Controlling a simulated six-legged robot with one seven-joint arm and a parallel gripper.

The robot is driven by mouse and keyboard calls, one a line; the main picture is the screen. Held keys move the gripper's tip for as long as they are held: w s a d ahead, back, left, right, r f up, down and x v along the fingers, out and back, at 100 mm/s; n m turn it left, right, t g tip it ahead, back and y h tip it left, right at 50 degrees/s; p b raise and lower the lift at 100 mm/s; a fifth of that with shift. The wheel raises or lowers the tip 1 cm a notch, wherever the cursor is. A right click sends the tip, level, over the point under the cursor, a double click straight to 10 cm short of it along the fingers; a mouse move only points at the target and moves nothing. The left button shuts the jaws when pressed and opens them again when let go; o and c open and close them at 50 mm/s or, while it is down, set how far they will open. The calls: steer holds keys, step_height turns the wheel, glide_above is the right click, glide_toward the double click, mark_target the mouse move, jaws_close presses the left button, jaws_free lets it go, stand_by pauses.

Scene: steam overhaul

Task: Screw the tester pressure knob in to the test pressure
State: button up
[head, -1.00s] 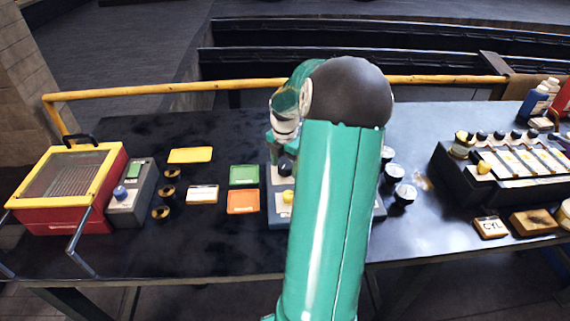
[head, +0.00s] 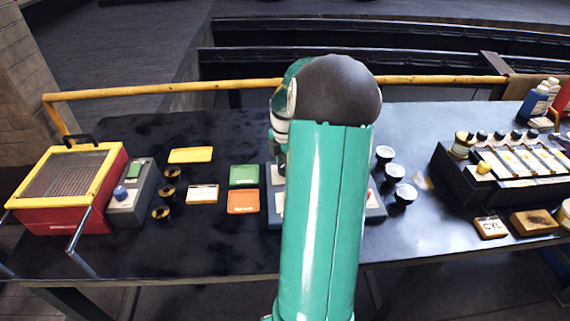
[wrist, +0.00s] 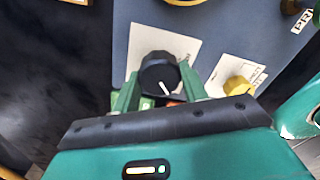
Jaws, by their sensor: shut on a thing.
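The tester is a blue-grey box, mostly hidden behind my arm in the head view (head: 375,212). Its panel fills much of the wrist view (wrist: 215,38). A round black knob (wrist: 157,66) with a white pointer line stands on a white plate on this panel. My gripper (wrist: 159,84) is shut on the black knob, with one green finger on each side of it. The pointer slants toward the lower right in the wrist view. A smaller yellow knob (wrist: 238,86) sits to the right on a white label, apart from the fingers. The gripper is hidden in the head view.
Green (head: 244,175) and orange (head: 243,201) trays lie left of the tester. Several black cups with white tops (head: 395,171) stand to its right. A red and yellow box (head: 70,185) is at far left. A black rack (head: 505,170) is at right.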

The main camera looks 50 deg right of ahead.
steer(key=m, duration=1.5)
steer(key=shift+d, duration=0.1)
steer(key=m, duration=0.8)
steer(key=shift+m, duration=0.3)
steer(key=m, duration=0.3)
steer(key=shift+m, duration=1.9)
